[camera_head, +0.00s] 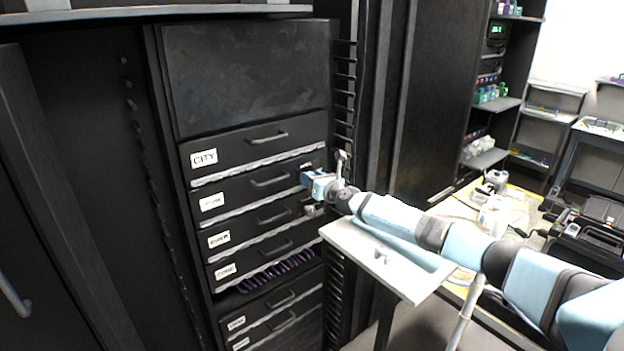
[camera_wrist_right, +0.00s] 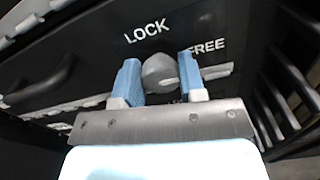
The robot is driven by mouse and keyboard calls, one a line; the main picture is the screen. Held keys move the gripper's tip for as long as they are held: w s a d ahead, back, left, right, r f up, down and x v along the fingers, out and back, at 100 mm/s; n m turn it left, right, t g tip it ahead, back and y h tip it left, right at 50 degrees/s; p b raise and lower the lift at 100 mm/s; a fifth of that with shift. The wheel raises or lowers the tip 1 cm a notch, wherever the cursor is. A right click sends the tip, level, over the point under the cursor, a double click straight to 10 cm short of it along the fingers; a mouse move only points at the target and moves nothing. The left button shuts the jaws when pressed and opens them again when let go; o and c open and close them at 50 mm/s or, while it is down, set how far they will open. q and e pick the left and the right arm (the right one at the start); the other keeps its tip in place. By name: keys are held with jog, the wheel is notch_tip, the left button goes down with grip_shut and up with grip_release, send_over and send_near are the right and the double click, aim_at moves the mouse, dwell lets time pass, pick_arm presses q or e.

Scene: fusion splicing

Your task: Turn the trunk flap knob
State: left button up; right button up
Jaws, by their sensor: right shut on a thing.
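The grey round knob (camera_wrist_right: 160,69) sits on a black panel, with the white word LOCK above it and FREE to its upper right in the right wrist view. My right gripper (camera_wrist_right: 160,78) has one blue finger on each side of the knob and is shut on it. In the head view my right gripper (camera_head: 314,184) is at the right edge of the black cabinet's drawer fronts, and it hides the knob there. I cannot read the knob's exact angle. My left gripper is not in view.
The cabinet's stacked flaps carry handles and white labels, the top one reading CITY (camera_head: 204,158). A pale tray (camera_head: 420,291) stands under my right arm. A black slotted rail (camera_head: 344,75) runs beside the cabinet. A cluttered bench (camera_head: 520,212) is at the right.

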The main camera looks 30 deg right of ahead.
jog(key=n+p, duration=0.1)
jog(key=n, duration=0.3)
jog(key=n+p, duration=0.1)
jog(key=n, duration=0.3)
jog(key=shift+a, duration=0.1)
jog(key=n+p, duration=0.2)
jog(key=n, duration=0.3)
jog(key=shift+n, duration=0.4)
jog(key=shift+f+n+p, duration=0.1)
jog(key=shift+n+p, duration=0.6)
jog(key=shift+n, duration=1.2)
jog(key=o, duration=0.9)
